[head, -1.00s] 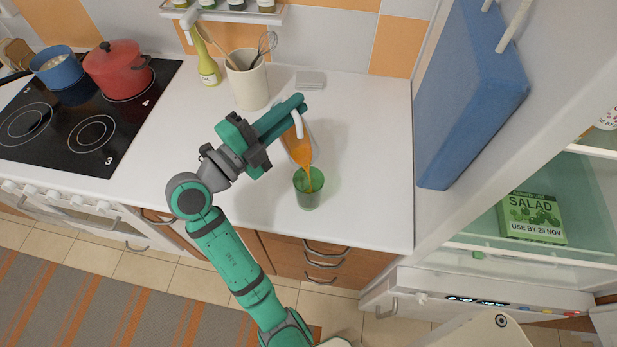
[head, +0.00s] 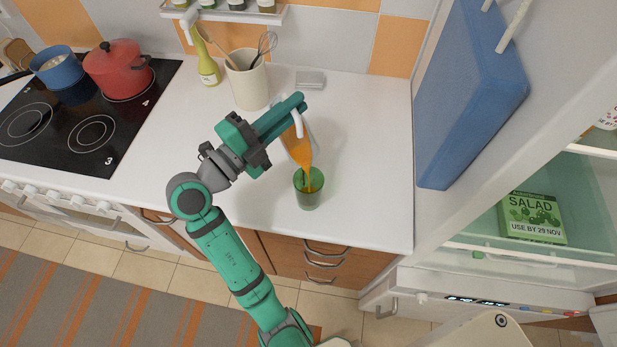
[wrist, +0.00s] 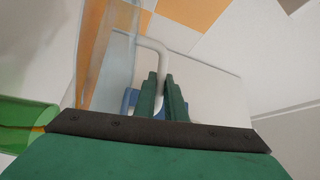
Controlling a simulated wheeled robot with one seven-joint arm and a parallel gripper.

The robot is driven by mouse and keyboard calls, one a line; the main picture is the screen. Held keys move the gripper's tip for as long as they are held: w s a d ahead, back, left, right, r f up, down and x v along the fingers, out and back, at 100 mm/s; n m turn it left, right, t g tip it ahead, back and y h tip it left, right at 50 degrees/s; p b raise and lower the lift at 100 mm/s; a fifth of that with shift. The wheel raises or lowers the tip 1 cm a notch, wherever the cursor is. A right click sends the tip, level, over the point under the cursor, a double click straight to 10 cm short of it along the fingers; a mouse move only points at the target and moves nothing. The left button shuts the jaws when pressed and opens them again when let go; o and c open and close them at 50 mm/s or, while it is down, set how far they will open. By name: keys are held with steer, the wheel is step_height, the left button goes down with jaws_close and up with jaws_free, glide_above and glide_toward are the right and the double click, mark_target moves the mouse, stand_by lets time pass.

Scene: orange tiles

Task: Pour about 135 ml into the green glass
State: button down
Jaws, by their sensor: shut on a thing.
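The green glass (head: 309,194) stands upright on the white counter, with orange liquid showing inside. A clear jug (head: 299,147) with orange liquid is tilted above it. An orange stream (head: 308,178) runs from the jug down into the glass. My gripper (head: 292,111) is shut on the jug's white handle (head: 297,123). In the wrist view, my gripper's fingers (wrist: 162,98) close on the handle (wrist: 165,62), the jug's clear wall (wrist: 112,55) is beside it, and the green glass (wrist: 25,122) lies at the left edge. The exact liquid level in the glass is hard to read.
A utensil crock (head: 247,84), a yellow-green bottle (head: 208,68) and a small grey box (head: 310,79) stand at the back. A hob with a red pot (head: 117,71) and a blue pan (head: 58,70) is left. The open fridge (head: 440,225) is right. Counter around the glass is clear.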

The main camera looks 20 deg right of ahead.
steer(key=shift+s+r+m+h, duration=0.35)
steer(key=shift+s+m, duration=0.25)
steer(key=shift+m, duration=0.2)
stand_by(1.4)
steer(key=w+f+n, duration=0.1)
steer(key=w+n, duration=0.1)
steer(key=w+f+n+y, duration=0.2)
steer(key=w+f+n, duration=0.1)
steer(key=shift+w+d+f+n+g+y, duration=0.1)
steer(key=shift+w+d+n+g+y, duration=0.05)
steer(key=shift+w+n+g+y, duration=0.15)
steer(key=shift+w+f+n+y, duration=0.2)
steer(key=shift+w+f+n, duration=0.05)
steer(key=shift+f+n, duration=0.25)
steer(key=shift+w+f+n+y, duration=0.15)
steer(key=shift+w+f+n, duration=0.1)
steer(key=shift+f+n, duration=0.2)
stand_by(1.0)
